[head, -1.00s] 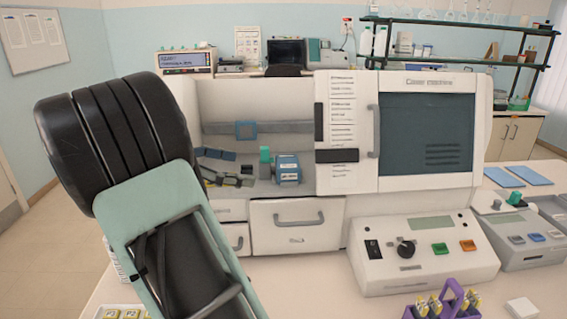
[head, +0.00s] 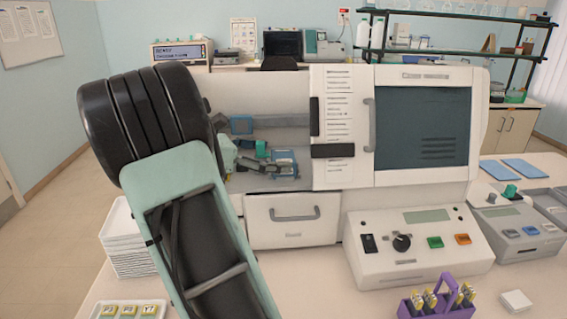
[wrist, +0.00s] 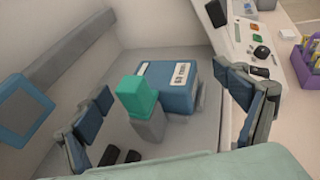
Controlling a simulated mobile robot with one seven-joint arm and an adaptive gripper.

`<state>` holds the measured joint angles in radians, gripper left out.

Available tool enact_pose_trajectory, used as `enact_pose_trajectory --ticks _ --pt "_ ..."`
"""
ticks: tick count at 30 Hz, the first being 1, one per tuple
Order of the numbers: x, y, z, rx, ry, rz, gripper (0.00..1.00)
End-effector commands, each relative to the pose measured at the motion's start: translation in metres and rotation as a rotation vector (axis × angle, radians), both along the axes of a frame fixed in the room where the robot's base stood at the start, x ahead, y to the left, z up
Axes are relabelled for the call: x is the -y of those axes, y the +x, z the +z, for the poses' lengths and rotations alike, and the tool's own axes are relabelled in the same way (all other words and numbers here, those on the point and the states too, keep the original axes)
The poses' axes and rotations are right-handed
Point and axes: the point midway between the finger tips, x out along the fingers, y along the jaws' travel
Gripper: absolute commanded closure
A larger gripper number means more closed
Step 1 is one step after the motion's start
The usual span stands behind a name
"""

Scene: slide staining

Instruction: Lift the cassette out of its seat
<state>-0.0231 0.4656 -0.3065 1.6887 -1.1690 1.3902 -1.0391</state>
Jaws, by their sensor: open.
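The blue cassette (wrist: 176,83) with white labels on its top sits inside the open bay of the white machine. It also shows in the head view (head: 284,156), partly hidden by my gripper. A teal-green block on a grey post (wrist: 138,97) stands just beside it, on the near side in the wrist view. My gripper (wrist: 172,95) is open and empty. One finger shows left of the cassette and post, the other to the right, with clear gaps. In the head view my gripper (head: 263,164) reaches into the bay at the cassette. The seat under the cassette is mostly hidden.
A rail with a blue square plate (head: 241,125) runs along the bay's back wall. The machine's panel and door (head: 422,120) close off the right. A control box (head: 415,245), a purple slide rack (head: 437,301) and stacked white trays (head: 135,240) stand on the bench.

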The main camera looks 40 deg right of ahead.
Motion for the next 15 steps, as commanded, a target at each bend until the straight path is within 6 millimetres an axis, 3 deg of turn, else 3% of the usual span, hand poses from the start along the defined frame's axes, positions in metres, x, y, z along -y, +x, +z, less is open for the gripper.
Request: enact_pose_trajectory --ticks 10,15 --pt "0.0083 -0.0023 -0.0032 0.001 0.001 0.002 0.1" --pt "0.0081 -0.0024 -0.0031 0.001 0.001 0.002 0.29"
